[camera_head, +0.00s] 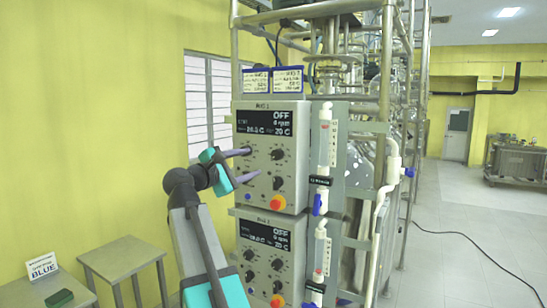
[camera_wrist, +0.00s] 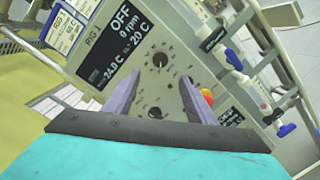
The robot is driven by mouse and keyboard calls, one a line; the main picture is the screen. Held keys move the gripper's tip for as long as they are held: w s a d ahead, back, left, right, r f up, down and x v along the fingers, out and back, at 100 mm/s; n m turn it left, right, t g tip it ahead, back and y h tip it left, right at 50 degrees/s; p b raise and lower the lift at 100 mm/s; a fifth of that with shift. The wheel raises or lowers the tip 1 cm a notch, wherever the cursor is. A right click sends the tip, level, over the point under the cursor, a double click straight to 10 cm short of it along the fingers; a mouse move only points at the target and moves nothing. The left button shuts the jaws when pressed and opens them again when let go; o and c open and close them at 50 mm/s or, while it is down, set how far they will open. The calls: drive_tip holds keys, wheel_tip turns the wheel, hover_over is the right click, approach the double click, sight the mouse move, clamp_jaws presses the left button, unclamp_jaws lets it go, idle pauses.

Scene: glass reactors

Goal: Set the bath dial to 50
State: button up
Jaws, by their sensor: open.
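The upper control box (camera_head: 257,120), headed RIG 1 in the wrist view (camera_wrist: 110,95), has a dark display reading OFF, 0 rpm and 20 C. Its face carries several black dials, one at the right (camera_head: 277,154) and another below it (camera_head: 278,183). The labels are too small to tell which is the bath dial. My gripper (camera_head: 256,162) is open and empty in front of this face, pointing at it. In the wrist view, one black dial (camera_wrist: 160,59) shows just beyond the fingertips and a smaller one (camera_wrist: 155,113) between the fingers. I cannot tell whether the fingertips touch the panel.
A similar lower control box (camera_head: 265,225) sits below. A red stop button (camera_head: 278,202) is near the upper box's lower right. White pipes with blue valves (camera_head: 320,204) stand close on the right. A small table (camera_head: 122,256) with a free top is at left.

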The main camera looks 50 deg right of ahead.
sight(275, 155)
drive_tip(key=shift+d, duration=0.1)
drive_tip(key=d+p, duration=0.1)
drive_tip(key=d, duration=0.3)
drive_tip(key=w+d+p, duration=0.1)
drive_tip(key=d, duration=0.3)
drive_tip(key=w+d+p, duration=0.1)
drive_tip(key=d+p, duration=0.1)
drive_tip(key=d, duration=0.2)
drive_tip(key=shift+r, duration=0.1)
drive_tip(key=shift+w+d+p, duration=0.1)
drive_tip(key=shift+d+p, duration=0.2)
drive_tip(key=shift+d, duration=0.4)
drive_tip(key=shift+d, duration=0.1)
drive_tip(key=c, duration=1)
drive_tip(key=shift+c, duration=0.2)
